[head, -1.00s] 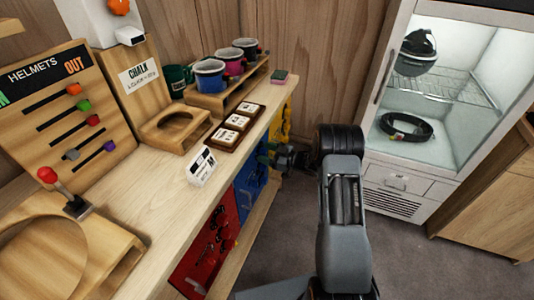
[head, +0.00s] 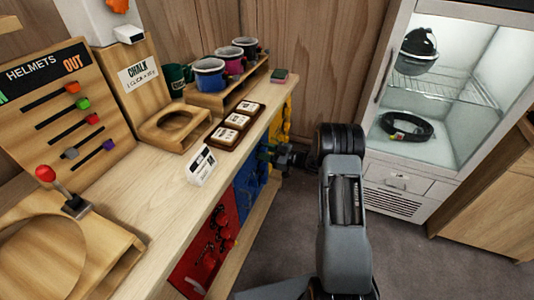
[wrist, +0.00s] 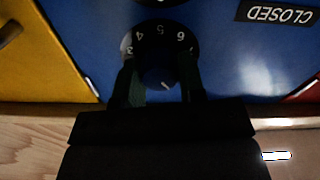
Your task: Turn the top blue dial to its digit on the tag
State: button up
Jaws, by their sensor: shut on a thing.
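The blue door (head: 243,200) is on the front of the counter and fills most of the wrist view (wrist: 235,65). A round black dial (wrist: 160,32) with white digits is on it; 3, 4, 5 and 6 show around its rim, upside down. My gripper (wrist: 160,82) is shut on the dial's knob, one dark green finger on each side. In the head view my gripper (head: 270,154) is at the blue door and hides the dial. A white tag (head: 201,165) stands on the counter; its small print is unreadable here.
A yellow panel (wrist: 35,60) and a red panel (head: 205,245) flank the blue one. Part of another dial (wrist: 155,2) shows at the wrist view's edge. The counter edge (wrist: 25,115) is close to my gripper. Open floor (head: 285,220) lies in front.

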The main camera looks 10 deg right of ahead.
jog(key=n+b, duration=0.2)
jog(key=shift+f+b, duration=0.3)
jog(key=n+b, duration=0.3)
jog(key=b, duration=0.1)
jog(key=shift+n+b, duration=0.3)
jog(key=n+b, duration=0.5)
jog(key=b, duration=0.2)
jog(key=shift+f, duration=0.15)
jog(key=n+b, duration=0.6)
jog(key=b, duration=0.3)
jog(key=shift+s+n, duration=0.1)
jog(key=shift+n, duration=0.2)
jog(key=n+b, duration=0.2)
jog(key=b, duration=0.1)
jog(key=shift+n, duration=0.3)
jog(key=shift+r+n+b, duration=0.2)
jog(key=shift+n+b, duration=0.3)
jog(key=shift+b, duration=0.35)
jog(key=shift+r, duration=0.1)
